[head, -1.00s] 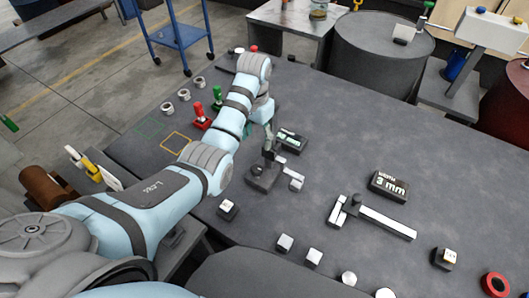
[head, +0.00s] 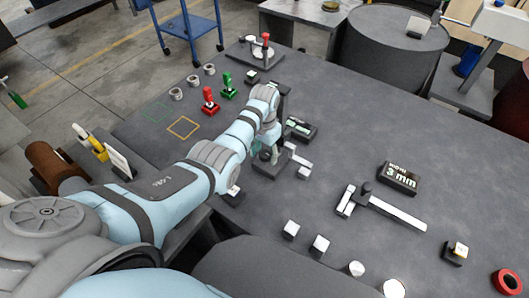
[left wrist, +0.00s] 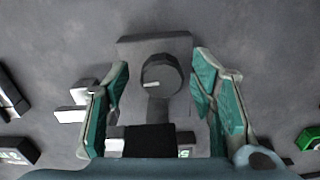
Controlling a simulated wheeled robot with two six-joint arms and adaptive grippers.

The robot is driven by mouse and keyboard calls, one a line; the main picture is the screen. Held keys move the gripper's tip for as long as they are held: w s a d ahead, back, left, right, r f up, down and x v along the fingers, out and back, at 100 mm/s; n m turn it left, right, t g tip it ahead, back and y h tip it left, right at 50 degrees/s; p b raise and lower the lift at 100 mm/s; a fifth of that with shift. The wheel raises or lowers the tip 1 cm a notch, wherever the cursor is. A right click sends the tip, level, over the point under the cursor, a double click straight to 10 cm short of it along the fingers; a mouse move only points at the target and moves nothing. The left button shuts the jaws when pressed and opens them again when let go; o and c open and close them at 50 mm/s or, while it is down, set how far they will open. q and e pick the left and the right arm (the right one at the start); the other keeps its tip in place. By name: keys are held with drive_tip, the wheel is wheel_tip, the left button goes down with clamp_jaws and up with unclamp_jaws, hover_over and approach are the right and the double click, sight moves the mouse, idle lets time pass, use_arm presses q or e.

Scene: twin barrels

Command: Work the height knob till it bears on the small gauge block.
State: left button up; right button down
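The height gauge (head: 271,170) stands on the dark table, a grey base with a dark post. Its round dark height knob (left wrist: 160,76), with a white mark, is seen from above in the left wrist view. My left gripper (head: 262,151) is over the gauge; in the left wrist view its teal fingers (left wrist: 162,72) are open on either side of the knob, with gaps showing. A small pale block (head: 304,173) lies by the gauge's pale arm (head: 298,158); whether they touch is unclear. My right gripper is not in view.
A dark display box (head: 300,128) stands behind the gauge. A "3 mm" sign (head: 400,178) and a sliding caliper-like tool (head: 398,213) lie to the right. Red (head: 209,101) and green (head: 227,87) clamp-like items stand at left. Several small blocks line the front edge.

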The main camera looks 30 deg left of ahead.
use_arm(q)
drive_tip(key=shift+w+a+f, duration=0.1)
drive_tip(key=shift+w, duration=0.05)
drive_tip(key=c, duration=0.9)
drive_tip(key=shift+n, duration=0.4)
drive_tip(key=shift+r+n+p, duration=0.2)
drive_tip(key=shift+n+p, duration=0.55)
drive_tip(key=shift+n, duration=0.15)
drive_tip(key=n+p, duration=0.1)
drive_tip(key=n, duration=0.1)
drive_tip(key=shift+n, duration=0.3)
drive_tip(key=n+p, duration=0.1)
drive_tip(key=n, duration=0.4)
drive_tip(key=shift+w, duration=0.1)
drive_tip(key=n, duration=0.5)
drive_tip(key=shift+w+n, duration=0.1)
drive_tip(key=shift+n, duration=0.2)
